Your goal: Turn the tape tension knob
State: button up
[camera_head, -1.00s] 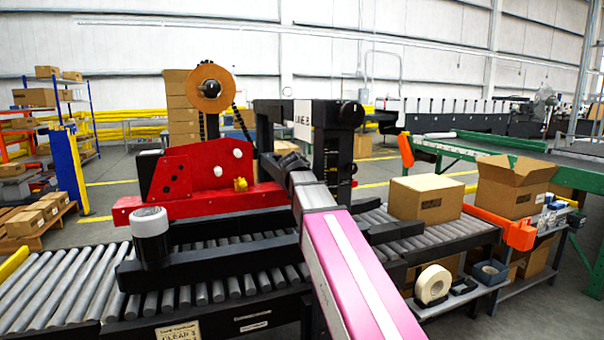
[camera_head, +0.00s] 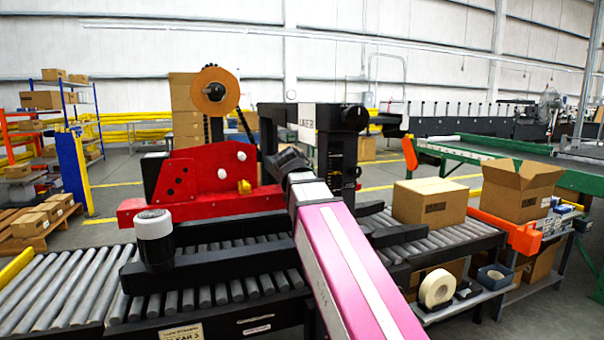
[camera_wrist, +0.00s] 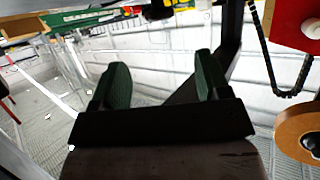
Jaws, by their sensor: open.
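The tape machine's red side plate (camera_head: 200,175) stands over the roller conveyor, with a brown tape roll (camera_head: 214,91) on a post above it. The plate carries white round knobs (camera_head: 241,156) and a small yellow knob (camera_head: 243,187); I cannot tell which knob is the tape tension knob. In the wrist view, the tape roll (camera_wrist: 297,135) and a white knob (camera_wrist: 311,27) on the red plate show at the right edge. My gripper (camera_wrist: 162,82) is open, with nothing between its green-padded fingers, apart from the roll and knob. The head view does not show its fingers clearly.
A black upright frame (camera_head: 337,160) stands close beside my arm. A black motor with a white cap (camera_head: 154,226) is at the front left. A closed carton (camera_head: 430,202) sits on the conveyor at right; an open carton (camera_head: 520,190) stands beyond it.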

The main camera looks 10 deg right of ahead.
dwell(0.3)
jog(key=w+a+f+m+g+h, duration=0.6)
jog(key=m+h, duration=0.3)
jog(key=h, duration=0.3)
jog(key=shift+t, duration=0.4)
jog(key=x, duration=0.7)
jog(key=r+x, duration=0.1)
jog(key=x, duration=0.3)
jog(key=shift+w, duration=0.15)
jog(key=c, duration=0.9)
